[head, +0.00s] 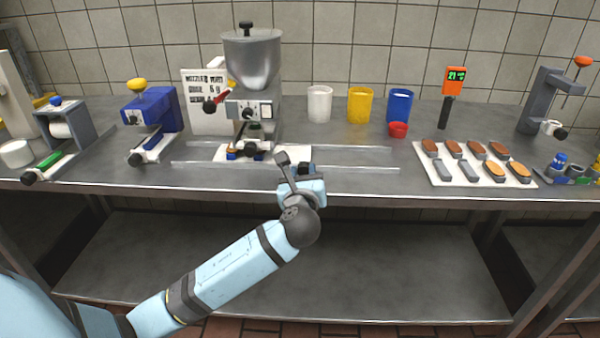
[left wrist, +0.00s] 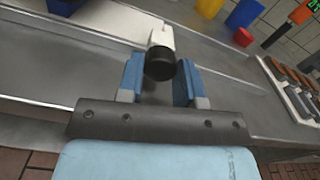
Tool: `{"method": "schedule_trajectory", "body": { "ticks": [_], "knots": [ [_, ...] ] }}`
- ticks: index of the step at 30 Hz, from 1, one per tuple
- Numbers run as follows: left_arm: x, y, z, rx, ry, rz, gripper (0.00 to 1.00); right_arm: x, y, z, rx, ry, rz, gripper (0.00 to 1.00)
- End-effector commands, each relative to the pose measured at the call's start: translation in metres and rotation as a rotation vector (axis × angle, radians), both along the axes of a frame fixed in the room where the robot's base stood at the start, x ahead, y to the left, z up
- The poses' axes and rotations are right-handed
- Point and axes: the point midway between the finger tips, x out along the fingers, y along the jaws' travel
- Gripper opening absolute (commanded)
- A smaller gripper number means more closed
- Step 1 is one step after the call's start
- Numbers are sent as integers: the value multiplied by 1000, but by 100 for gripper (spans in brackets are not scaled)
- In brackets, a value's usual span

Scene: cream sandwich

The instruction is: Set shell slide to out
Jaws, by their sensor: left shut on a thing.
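The white slide plate (head: 222,152) lies under the hopper machine (head: 253,60), between two clear rails on the counter. A white bar (left wrist: 160,36) with a black round knob (left wrist: 160,64) shows in the left wrist view; it looks like the slide's handle. My left gripper (head: 303,176) is at the counter's front edge, right of the machine. Its blue fingers (left wrist: 158,82) are shut on the knob, one on each side. In the head view my wrist and fingers mostly hide the knob and the right end of the plate. My right gripper is out of view.
Clear rails (head: 340,148) run along the counter. White (head: 319,103), yellow (head: 360,105) and blue (head: 399,106) cups stand behind, with a red bowl (head: 398,130). A white tray (head: 425,160) of pieces is right. A blue device (head: 152,110) stands left.

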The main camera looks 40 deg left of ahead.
Motion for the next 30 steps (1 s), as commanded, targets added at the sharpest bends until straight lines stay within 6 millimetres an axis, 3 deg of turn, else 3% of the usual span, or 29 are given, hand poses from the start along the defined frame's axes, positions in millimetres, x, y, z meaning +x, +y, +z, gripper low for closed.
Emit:
{"method": "schedule_trajectory", "body": {
  "ticks": [6, 21, 30],
  "knots": [
    [20, -33, 6, -3, 2, -3, 0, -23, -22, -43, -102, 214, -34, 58],
    [85, -139, 4, -2, 1, -3, 0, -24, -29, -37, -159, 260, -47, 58],
    [107, -175, 2, -2, -1, -2, 0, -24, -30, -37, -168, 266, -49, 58]
  ]
}}
